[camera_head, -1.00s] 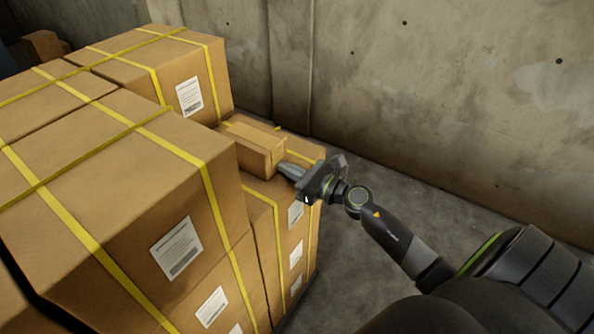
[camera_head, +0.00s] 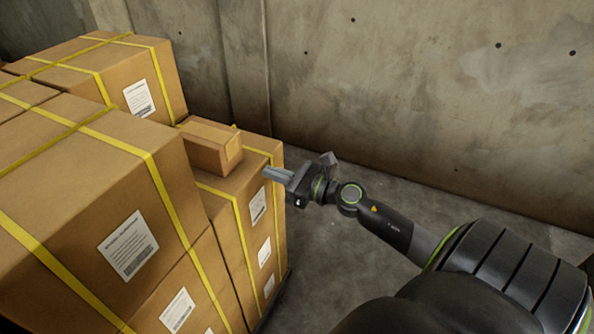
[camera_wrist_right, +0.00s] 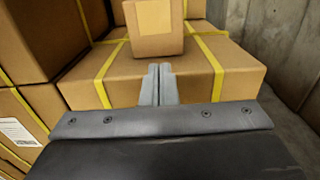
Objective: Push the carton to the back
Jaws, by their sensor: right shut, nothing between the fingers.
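The carton (camera_head: 208,146) is a small brown box with a paler tape patch on its near end. It lies on top of a lower strapped box stack (camera_head: 240,190), between taller boxes at its left and behind it. In the right wrist view the carton (camera_wrist_right: 154,27) stands ahead of the fingers. My right gripper (camera_head: 268,173) is shut and empty. Its fingertips are to the right of the carton, with a gap between them, over the lower stack's near edge. The right fingers also show in the right wrist view (camera_wrist_right: 160,70). My left gripper is not in view.
Tall boxes with yellow straps (camera_head: 110,190) fill the left side. Another strapped box (camera_head: 150,75) stands behind the carton. A concrete wall (camera_head: 400,90) runs along the back and right. Grey floor (camera_head: 320,240) is open between the stack and wall.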

